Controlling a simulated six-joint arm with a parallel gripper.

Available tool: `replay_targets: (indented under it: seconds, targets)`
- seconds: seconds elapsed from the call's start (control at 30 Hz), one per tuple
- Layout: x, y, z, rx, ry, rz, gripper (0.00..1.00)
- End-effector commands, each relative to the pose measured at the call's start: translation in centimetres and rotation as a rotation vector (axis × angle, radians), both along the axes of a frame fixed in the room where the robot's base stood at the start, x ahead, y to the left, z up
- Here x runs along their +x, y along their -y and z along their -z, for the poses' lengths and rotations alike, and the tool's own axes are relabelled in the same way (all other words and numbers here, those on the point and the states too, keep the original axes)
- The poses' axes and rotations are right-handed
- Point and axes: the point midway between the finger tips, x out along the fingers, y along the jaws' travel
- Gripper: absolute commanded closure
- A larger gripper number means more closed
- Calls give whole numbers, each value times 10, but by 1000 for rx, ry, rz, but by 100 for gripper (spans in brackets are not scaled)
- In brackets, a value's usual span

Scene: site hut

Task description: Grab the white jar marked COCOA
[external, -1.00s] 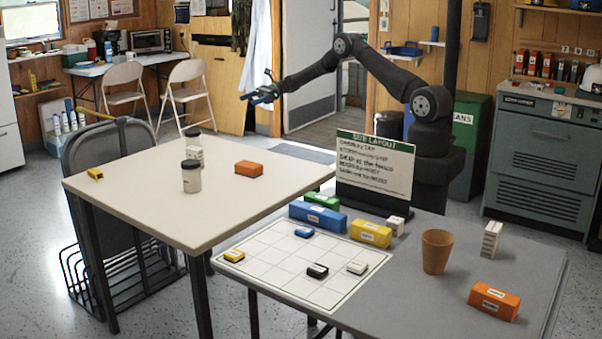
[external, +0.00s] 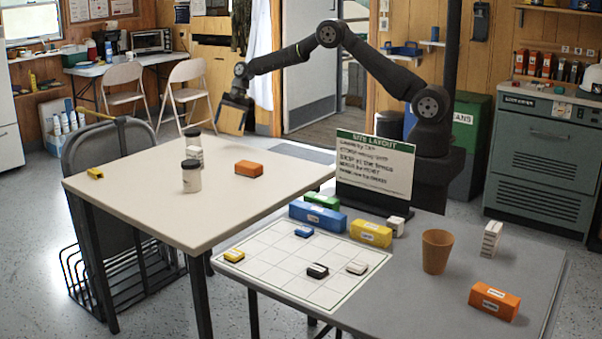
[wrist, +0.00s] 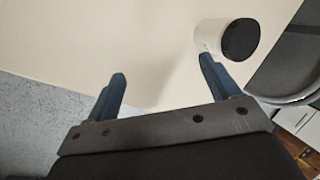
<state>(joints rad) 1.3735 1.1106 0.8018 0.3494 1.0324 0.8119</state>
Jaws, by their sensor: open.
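Two white jars with dark lids stand upright on the pale table (external: 120,185): a front jar (external: 191,180) and a back jar (external: 193,140). The external view is too small to read their labels, so I cannot tell which is marked COCOA. My gripper (external: 235,118) is above and beyond the table's far edge, to the right of the jars, pointing down. In the wrist view my gripper (wrist: 162,68) is open and empty. One jar (wrist: 210,38) shows there just past the right fingertip, its dark lid visible; its label is hidden.
A layout sign (external: 375,166), coloured blocks and a brown cup (external: 436,251) occupy the grey table.

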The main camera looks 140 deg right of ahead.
Motion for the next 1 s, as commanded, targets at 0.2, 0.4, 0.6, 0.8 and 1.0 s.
replay_targets:
  seconds: [0.2, 0.4, 0.6, 0.8, 1.0]
  targets:
    - [56, 6, -38, -288, -337, -354, 19]
    - [93, 10, -71, -470, -531, -569, 19]
    - [103, 15, -76, -520, -586, -630, 19]
    - [102, 32, -49, -517, -587, -628, 19]
    - [102, 50, -20, -517, -587, -628, 19]
